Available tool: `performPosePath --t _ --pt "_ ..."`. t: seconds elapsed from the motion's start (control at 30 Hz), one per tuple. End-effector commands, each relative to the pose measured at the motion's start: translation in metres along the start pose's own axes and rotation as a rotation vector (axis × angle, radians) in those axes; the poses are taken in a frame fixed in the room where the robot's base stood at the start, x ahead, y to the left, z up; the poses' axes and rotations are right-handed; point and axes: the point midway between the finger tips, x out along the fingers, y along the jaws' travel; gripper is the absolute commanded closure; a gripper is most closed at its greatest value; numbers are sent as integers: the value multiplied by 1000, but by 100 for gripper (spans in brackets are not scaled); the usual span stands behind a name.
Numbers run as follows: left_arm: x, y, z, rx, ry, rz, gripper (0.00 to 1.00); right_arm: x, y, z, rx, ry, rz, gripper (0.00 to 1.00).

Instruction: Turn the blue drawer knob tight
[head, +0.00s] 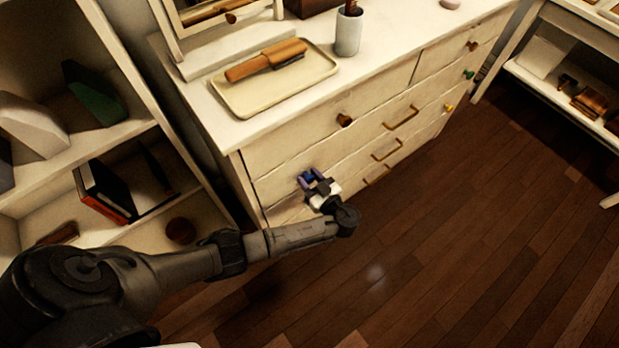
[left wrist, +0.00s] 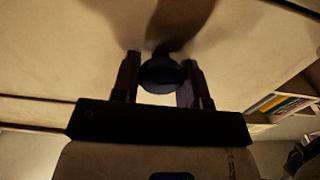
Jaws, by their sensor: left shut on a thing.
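The blue knob (left wrist: 162,75) sits on the drawer front, between the two fingers of my left gripper (left wrist: 162,82) in the left wrist view. It looks dark there, with a shadow above it on the pale drawer face. In the head view my left gripper (head: 313,180) is at the left part of the dresser's (head: 290,150) front, shut on the knob, which it mostly hides. Whether the knob is tight cannot be told. My right gripper is not in view.
A brown knob (head: 345,120), a green knob (head: 468,74) and a yellow knob (head: 449,107) stick out from other drawers. On top are a tray (head: 318,83) with a brush and a cup (head: 348,35). A shelf unit (head: 150,75) stands close left. The floor (head: 480,220) is clear.

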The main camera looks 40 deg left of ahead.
Motion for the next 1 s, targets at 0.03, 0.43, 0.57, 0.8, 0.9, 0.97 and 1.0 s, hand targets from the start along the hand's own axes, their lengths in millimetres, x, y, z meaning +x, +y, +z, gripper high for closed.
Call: performPosePath --t 0.03,0.43,0.57,0.8,0.9,0.97,1.0 --pt "0 0 0 0 0 0 77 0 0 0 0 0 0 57" --pt "0 0 -1 62 -1 -1 84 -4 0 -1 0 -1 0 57" --pt "0 0 -1 147 -1 -1 84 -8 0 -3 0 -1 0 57" --pt "0 1 -1 365 -1 -1 84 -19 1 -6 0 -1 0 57" --pt "0 2 -2 460 0 -1 84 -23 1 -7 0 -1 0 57" --pt "0 2 -1 518 -1 0 84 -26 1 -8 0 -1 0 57" --pt "0 2 -1 556 -2 0 84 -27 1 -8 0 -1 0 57"
